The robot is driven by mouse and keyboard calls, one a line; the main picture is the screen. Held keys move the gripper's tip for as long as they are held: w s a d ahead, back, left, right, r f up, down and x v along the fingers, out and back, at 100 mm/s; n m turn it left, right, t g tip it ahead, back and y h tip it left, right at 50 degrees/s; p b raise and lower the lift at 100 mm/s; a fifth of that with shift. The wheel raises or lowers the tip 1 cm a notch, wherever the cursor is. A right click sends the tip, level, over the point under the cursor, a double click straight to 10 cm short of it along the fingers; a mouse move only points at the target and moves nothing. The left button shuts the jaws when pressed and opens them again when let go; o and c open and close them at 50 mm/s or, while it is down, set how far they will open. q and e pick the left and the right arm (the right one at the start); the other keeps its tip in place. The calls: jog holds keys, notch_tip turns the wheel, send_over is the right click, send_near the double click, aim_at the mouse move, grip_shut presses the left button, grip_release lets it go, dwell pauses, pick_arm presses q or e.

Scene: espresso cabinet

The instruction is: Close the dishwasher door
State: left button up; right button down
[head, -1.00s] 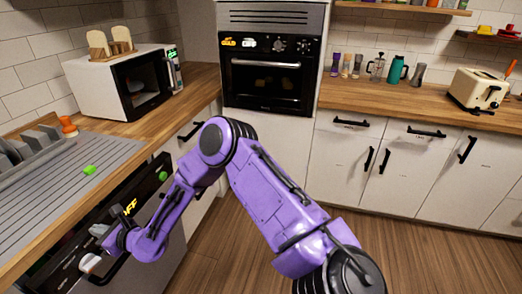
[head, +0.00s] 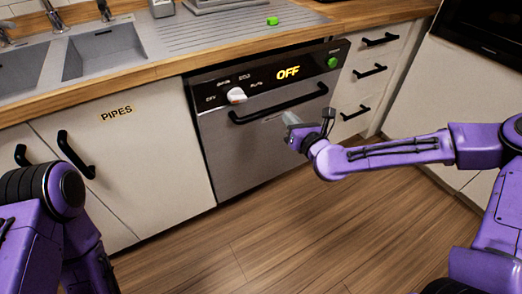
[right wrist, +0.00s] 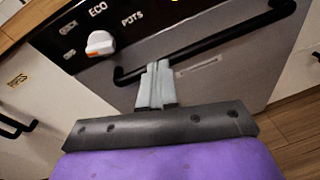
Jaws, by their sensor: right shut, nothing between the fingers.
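The dishwasher door (head: 240,160) stands upright under the counter and looks about flush with the cabinets; I cannot tell whether a small gap remains. Its black control panel (head: 210,83) reads OFF and has a white knob and a green button. A black bar handle (head: 280,103) crosses the door's upper part and also shows in the right wrist view (right wrist: 215,45). My right gripper (head: 288,119) is shut and empty, in front of the door just below the handle. In the right wrist view its fingertips (right wrist: 155,68) overlap the handle; contact is unclear. My left gripper is out of view.
A white cabinet labelled PIPES (head: 130,165) is left of the dishwasher, and drawers (head: 365,85) are on the right. The sink (head: 100,50) and a green object (head: 272,21) are above. The wooden floor (head: 290,230) in front is clear.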

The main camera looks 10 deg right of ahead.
aim_at(255, 119)
jog(key=s+a+f+n+y+b, duration=0.2)
jog(key=s+a+f+n+b, duration=0.25)
jog(key=s, duration=0.25)
jog(key=shift+m, duration=0.35)
jog(key=x, duration=0.4)
jog(key=b+x, duration=0.1)
jog(key=x, duration=0.4)
jog(key=d+x, duration=0.1)
jog(key=x, duration=0.4)
jog(key=shift+w+d+f, duration=0.1)
jog(key=shift+f, duration=0.05)
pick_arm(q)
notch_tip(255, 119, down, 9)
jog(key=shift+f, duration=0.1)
